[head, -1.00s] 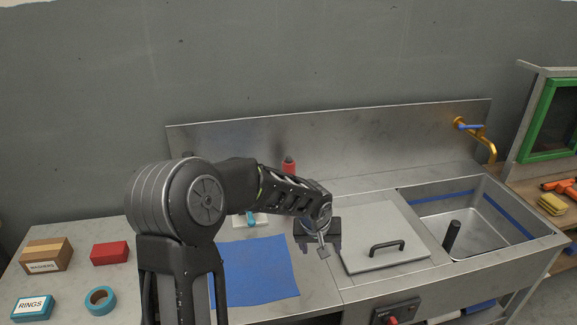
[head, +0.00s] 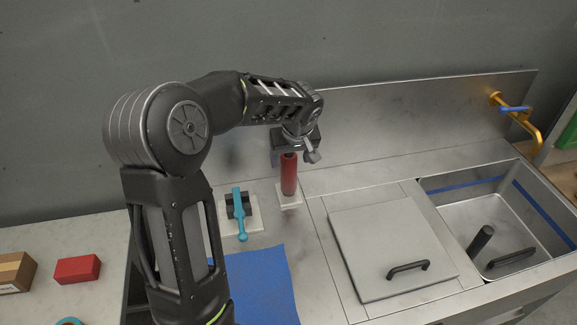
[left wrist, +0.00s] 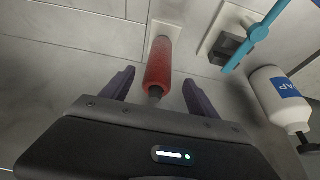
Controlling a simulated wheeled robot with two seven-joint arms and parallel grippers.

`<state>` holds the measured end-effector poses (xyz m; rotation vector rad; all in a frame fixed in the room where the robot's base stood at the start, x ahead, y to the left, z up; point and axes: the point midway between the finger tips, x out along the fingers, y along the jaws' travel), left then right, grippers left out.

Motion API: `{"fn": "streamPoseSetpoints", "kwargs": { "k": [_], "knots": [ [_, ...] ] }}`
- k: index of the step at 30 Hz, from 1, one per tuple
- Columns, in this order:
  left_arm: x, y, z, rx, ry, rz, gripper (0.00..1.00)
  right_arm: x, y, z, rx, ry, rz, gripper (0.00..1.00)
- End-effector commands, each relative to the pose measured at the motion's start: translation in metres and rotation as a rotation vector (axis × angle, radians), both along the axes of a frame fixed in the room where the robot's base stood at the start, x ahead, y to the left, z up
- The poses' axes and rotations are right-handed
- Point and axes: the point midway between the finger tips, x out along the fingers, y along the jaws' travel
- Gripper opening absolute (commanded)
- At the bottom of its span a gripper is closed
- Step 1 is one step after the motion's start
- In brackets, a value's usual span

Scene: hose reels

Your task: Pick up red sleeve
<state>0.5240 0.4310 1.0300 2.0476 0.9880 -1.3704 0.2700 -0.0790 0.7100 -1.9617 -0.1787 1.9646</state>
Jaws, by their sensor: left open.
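The red sleeve (head: 289,177) stands upright on a small white base (head: 290,202) at the back of the counter. My left gripper (left wrist: 158,80) is open, with one finger on each side of the red sleeve (left wrist: 160,62) in the left wrist view. Both fingers look apart from it, and a thin dark post shows at its near end. In the head view the left gripper's body hangs over the sleeve's top and its fingertips are hard to make out. My right gripper is not in view.
A teal-handled fitting (head: 240,215) stands just left of the sleeve. A white bottle (left wrist: 275,95) shows in the left wrist view. A blue mat (head: 262,285), a grey lid with a black handle (head: 390,245) and a sink (head: 505,215) lie nearer and to the right.

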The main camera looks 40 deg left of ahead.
Motion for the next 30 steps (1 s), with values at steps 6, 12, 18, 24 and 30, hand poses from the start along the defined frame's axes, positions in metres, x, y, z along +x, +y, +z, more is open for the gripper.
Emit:
{"fn": "streamPoseSetpoints", "kwargs": {
  "k": [6,12,18,24,30],
  "knots": [
    [0.001,0.001,-0.005,-0.001,0.001,-0.001,0.69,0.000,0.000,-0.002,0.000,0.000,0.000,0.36],
    [0.006,0.007,-0.024,-0.001,0.001,-0.001,0.69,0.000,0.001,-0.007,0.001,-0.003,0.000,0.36],
    [0.007,0.007,-0.024,0.000,-0.002,-0.002,0.69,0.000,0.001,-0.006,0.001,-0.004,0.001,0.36],
    [0.008,0.009,-0.029,-0.001,0.000,-0.001,0.69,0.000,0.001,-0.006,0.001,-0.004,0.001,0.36],
    [0.015,0.017,-0.054,-0.001,0.003,-0.001,0.69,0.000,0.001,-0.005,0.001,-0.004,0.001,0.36]
  ]
}}
